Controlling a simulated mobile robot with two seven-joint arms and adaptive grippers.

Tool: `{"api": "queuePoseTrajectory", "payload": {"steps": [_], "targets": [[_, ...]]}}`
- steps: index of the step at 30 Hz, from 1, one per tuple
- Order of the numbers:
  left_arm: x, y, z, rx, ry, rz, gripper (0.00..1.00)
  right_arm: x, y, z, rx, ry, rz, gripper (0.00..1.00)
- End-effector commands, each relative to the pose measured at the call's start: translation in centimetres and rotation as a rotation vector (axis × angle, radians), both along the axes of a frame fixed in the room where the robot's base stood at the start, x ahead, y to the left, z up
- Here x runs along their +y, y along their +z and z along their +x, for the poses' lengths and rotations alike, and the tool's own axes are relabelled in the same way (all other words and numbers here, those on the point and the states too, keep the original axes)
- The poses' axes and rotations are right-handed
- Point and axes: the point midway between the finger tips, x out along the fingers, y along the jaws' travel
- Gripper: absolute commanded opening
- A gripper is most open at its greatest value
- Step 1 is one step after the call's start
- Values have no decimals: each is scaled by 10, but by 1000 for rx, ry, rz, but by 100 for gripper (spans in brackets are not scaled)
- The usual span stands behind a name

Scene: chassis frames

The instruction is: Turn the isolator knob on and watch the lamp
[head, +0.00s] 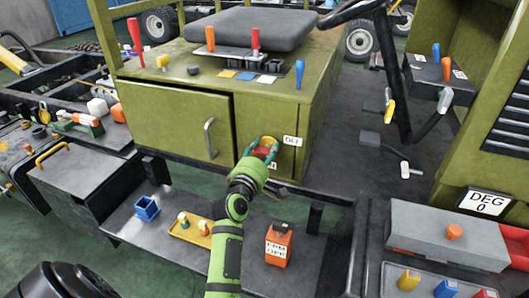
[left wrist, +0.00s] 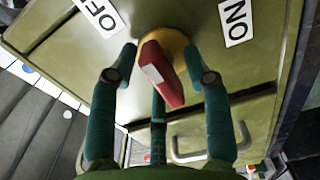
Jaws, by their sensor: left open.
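The isolator knob, a red bar handle on a yellow round base, is on the green cabinet's front; it shows in the left wrist view (left wrist: 164,76) and, partly covered, in the head view (head: 262,151). An OFF label (left wrist: 101,14) and an ON label (left wrist: 236,20) flank it on the panel. My left gripper (head: 263,150) is at the knob; in the left wrist view its green fingers (left wrist: 165,72) are spread on either side of the red handle, with gaps visible. I cannot pick out the lamp with certainty. My right gripper is not in view.
The cabinet door handle (head: 210,138) is left of the knob. Below, a shelf holds a blue bin (head: 147,208), a yellow tray (head: 181,236) and an orange box (head: 278,246) with a label ending in OFF. A DEG 0 sign (head: 486,202) is at right.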

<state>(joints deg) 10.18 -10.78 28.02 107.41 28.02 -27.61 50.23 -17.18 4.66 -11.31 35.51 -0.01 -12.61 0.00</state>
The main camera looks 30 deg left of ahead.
Motion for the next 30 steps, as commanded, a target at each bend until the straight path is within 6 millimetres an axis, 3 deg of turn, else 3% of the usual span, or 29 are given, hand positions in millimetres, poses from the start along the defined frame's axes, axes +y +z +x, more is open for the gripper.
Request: {"api": "queuePoseTrajectory", "payload": {"steps": [2, 5, 6, 19, 30], "targets": [[0, 0, 0, 0, 0, 1, 45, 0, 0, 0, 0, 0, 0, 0], [0, 0, 0, 0, 0, 1, 5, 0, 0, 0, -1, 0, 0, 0], [0, 0, 0, 0, 0, 1, 0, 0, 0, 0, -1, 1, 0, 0], [-1, 1, 0, 12, -1, 46, 0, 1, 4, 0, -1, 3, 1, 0], [-2, 3, 0, 74, -2, 303, 0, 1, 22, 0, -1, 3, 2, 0]]}}
